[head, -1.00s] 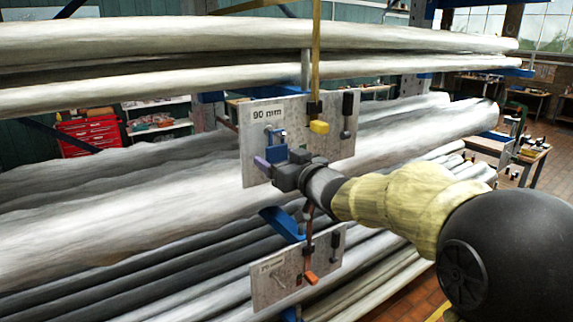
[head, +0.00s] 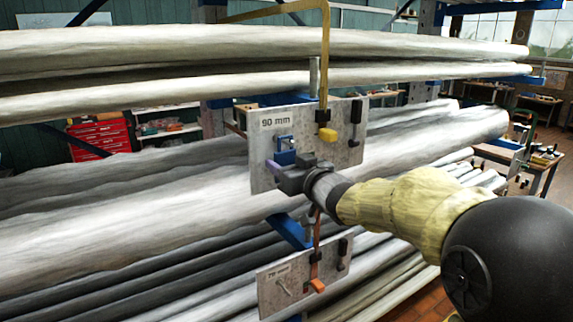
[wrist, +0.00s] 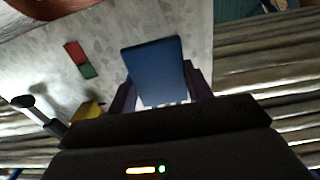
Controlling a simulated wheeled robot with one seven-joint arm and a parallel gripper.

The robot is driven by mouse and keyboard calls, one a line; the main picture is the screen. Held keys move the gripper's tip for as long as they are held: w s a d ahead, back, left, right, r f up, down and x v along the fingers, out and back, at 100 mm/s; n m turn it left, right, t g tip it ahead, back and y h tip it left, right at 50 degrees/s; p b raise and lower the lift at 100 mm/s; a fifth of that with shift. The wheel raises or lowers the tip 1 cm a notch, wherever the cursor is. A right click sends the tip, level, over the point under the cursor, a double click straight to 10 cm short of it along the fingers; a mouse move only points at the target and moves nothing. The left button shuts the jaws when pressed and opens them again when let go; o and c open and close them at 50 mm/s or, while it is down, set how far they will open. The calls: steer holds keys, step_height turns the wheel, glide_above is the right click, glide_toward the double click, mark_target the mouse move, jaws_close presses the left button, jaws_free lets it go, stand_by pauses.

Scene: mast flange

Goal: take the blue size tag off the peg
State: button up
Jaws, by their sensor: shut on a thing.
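The blue size tag (head: 286,157) is in front of the grey "90 mm" plate (head: 262,178), at the plate's lower middle. In the wrist view the tag (wrist: 153,68) is a flat blue rectangle between my purple fingers. My gripper (head: 284,166) is shut on its lower part, coming from the lower right; the fingers also show in the wrist view (wrist: 160,98). A small blue-edged fitting shows just above the tag in the head view, where the peg is. The peg is too small to make out, and I cannot tell whether the tag is still around it.
A second plate (head: 272,298) with an orange-ended hook (head: 317,286) hangs below. Long pale pipes (head: 120,225) lie behind on the rack.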

steer(key=shift+r+p, duration=0.45)
steer(key=shift+r, duration=0.15)
steer(key=shift+s, duration=0.1)
steer(key=v, duration=0.9)
steer(key=shift+p, duration=0.35)
stand_by(0.8)
